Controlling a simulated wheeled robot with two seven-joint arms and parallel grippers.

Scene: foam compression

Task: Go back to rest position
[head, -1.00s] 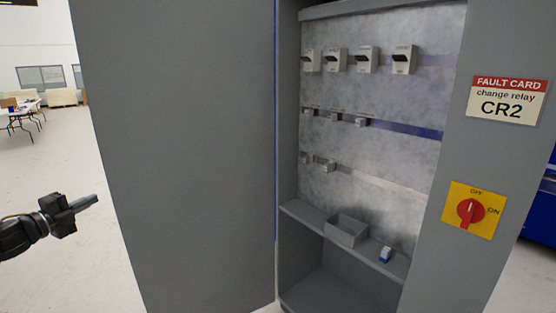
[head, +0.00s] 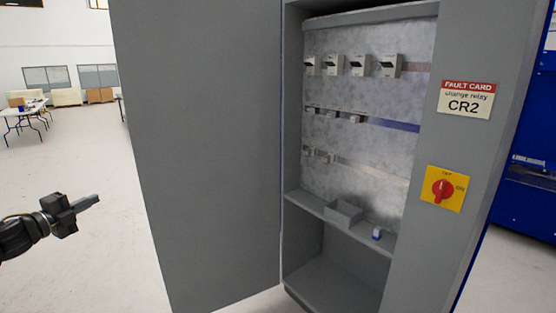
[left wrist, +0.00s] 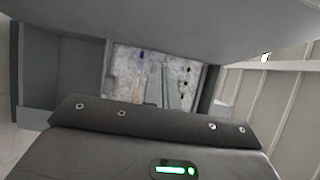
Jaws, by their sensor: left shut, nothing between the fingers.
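My left gripper (head: 88,202) is at the left edge of the head view, in front of the open cabinet door (head: 205,150) and apart from it. Its fingers are shut and hold nothing. In the left wrist view the gripper fingers (left wrist: 163,87) show together against the cabinet interior. My right gripper is not in view. The cabinet (head: 465,45) stands open, with rows of modules (head: 359,66) on rails at its back panel. A grey bin (head: 344,212) and a small white-and-blue part (head: 377,233) sit on its shelf.
The fault card (head: 466,99) reads "change relay CR2". Below it is a red rotary switch (head: 443,190) on a yellow plate. Tables (head: 25,115) and boxes stand far back left. The floor (head: 85,265) around my left gripper is clear.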

